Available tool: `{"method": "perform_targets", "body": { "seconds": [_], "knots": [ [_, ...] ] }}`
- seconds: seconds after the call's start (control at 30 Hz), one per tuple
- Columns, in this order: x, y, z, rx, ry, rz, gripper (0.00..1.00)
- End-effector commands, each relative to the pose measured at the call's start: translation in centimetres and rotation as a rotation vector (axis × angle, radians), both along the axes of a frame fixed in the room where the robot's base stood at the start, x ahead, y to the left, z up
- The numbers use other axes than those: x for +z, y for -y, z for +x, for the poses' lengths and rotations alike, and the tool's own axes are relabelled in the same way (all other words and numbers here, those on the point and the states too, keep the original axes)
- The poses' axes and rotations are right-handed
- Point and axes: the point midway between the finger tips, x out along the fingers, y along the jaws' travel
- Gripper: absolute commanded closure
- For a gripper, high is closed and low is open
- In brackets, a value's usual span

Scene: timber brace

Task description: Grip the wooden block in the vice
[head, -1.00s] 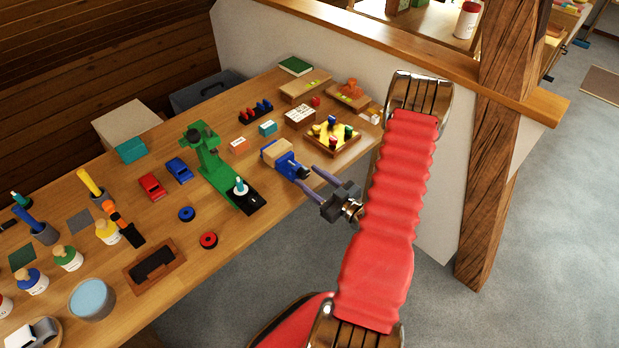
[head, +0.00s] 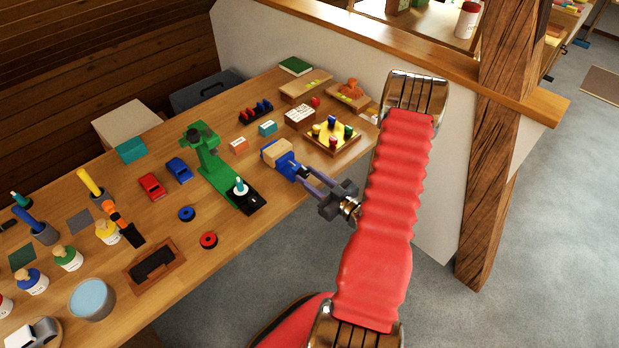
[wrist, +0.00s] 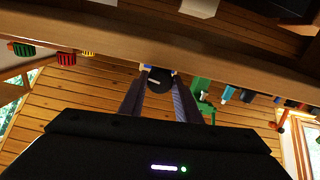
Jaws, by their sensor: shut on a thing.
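The blue vice (head: 285,162) sits at the bench's front edge in the head view. The pale wooden block (head: 275,150) is at its far side, against the blue body; I cannot tell whether the vice clamps it tightly. My gripper (head: 304,175) reaches to the vice's near side, at its handle end. In the wrist view, my gripper (wrist: 158,92) has one finger on each side of a dark round handle (wrist: 158,78) with a light bar across it, and is shut on it. The block is not clear in the wrist view.
A green press (head: 215,170) stands left of the vice. A timber post (head: 490,150) rises at right. Open floor lies in front of the bench.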

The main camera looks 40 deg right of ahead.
Motion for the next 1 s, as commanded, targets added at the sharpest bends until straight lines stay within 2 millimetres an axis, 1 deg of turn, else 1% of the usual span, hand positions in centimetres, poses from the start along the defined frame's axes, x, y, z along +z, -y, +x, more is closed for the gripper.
{"method": "perform_targets", "body": {
  "seconds": [0.27,0.47,1.0],
  "knots": [
    [-0.01,-0.03,-0.01,0.001,-0.001,0.018,0.92],
    [-0.03,-0.03,-0.02,0.001,-0.002,0.086,0.92],
    [-0.07,0.01,-0.04,0.0,-0.013,0.43,0.92]
  ]
}}
